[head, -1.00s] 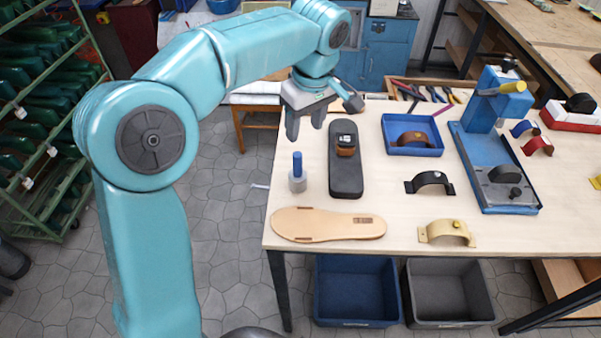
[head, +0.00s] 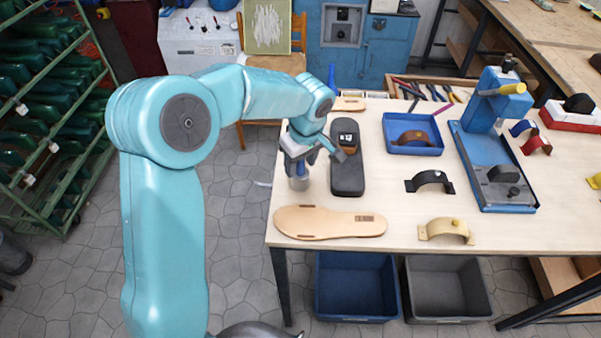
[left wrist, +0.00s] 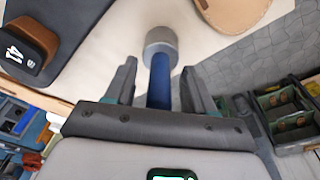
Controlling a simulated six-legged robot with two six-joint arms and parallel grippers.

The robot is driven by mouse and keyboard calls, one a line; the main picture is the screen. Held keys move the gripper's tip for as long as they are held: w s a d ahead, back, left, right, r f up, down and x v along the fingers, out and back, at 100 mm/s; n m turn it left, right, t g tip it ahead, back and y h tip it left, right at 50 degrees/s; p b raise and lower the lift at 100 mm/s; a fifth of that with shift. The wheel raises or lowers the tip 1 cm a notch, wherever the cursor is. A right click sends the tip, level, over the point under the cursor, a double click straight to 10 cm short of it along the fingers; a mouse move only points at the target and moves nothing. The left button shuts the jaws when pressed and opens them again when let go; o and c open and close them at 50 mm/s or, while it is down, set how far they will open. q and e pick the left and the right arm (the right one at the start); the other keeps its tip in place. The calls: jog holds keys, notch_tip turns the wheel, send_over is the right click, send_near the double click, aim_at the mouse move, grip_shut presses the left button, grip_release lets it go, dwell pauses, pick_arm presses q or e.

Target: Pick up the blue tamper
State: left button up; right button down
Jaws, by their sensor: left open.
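The blue tamper, with a blue handle and a grey cylindrical head (head: 299,184), stands upright on the table near its left edge. In the left wrist view the tamper (left wrist: 160,68) shows its blue handle between the two fingers. My left gripper (head: 299,168) is open around the handle from above, with a finger on either side. In the left wrist view the gripper (left wrist: 158,88) shows gaps on both sides of the handle. My right gripper is not in view.
A dark sandal sole with a brown strap (head: 347,178) lies close right of the tamper. A tan insole (head: 320,222) lies in front. A blue tray (head: 412,148) and a black strap piece (head: 429,178) are further right on the table (head: 390,215).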

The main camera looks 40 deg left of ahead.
pick_arm(q)
jog(key=shift+a, duration=0.15)
jog(key=c, duration=0.4)
jog(key=shift+w, duration=0.1)
grip_shut()
jog(key=shift+r, duration=0.1)
jog(key=shift+r, duration=0.5)
notch_tip(320, 180, up, 19)
jog(key=shift+f, duration=0.1)
